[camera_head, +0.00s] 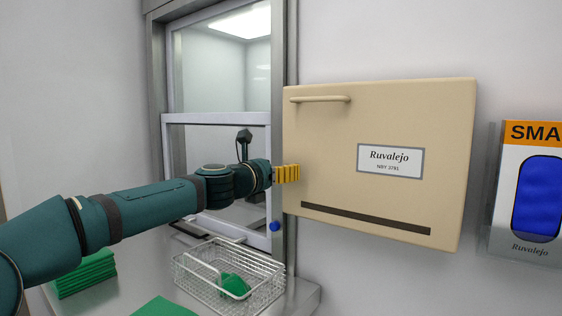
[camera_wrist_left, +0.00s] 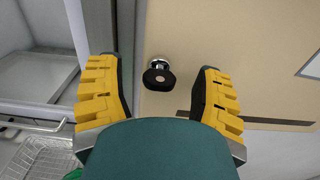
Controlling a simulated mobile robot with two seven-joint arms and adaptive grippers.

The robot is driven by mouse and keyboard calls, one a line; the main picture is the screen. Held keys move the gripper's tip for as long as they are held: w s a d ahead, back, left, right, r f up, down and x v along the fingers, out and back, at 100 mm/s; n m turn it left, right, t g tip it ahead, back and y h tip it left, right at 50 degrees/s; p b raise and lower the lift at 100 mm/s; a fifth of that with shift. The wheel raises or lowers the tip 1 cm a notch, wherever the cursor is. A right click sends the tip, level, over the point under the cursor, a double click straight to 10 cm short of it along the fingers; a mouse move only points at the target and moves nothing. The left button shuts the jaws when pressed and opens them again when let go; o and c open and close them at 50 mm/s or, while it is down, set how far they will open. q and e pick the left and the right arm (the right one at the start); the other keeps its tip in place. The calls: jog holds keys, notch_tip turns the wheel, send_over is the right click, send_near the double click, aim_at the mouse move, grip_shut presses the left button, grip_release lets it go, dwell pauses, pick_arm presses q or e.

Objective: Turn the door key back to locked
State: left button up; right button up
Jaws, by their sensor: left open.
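The beige cabinet door (camera_head: 380,120) hangs on the wall right of the hatch window and looks shut. In the left wrist view a key (camera_wrist_left: 158,78) with a dark, rounded head sits in a silver lock on the beige door face (camera_wrist_left: 225,40). My left gripper (camera_head: 287,174) is at the lower left of the door. In the left wrist view its yellow fingers (camera_wrist_left: 157,66) are spread, one on each side of the key, with a gap on both sides. The key is hidden in the head view. My right gripper is not in view.
A wire basket (camera_head: 185,268) with a green cloth (camera_head: 234,285) stands on the counter below my left arm. Folded green cloths (camera_head: 84,275) lie at left. The hatch window (camera_head: 222,70) is behind the arm. A wall dispenser (camera_head: 535,195) is at far right.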

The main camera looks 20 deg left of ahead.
pick_arm(q)
jog(key=shift+w+d, duration=0.15)
jog(key=shift+w, duration=0.3)
grip_shut()
jog(key=shift+s, duration=0.1)
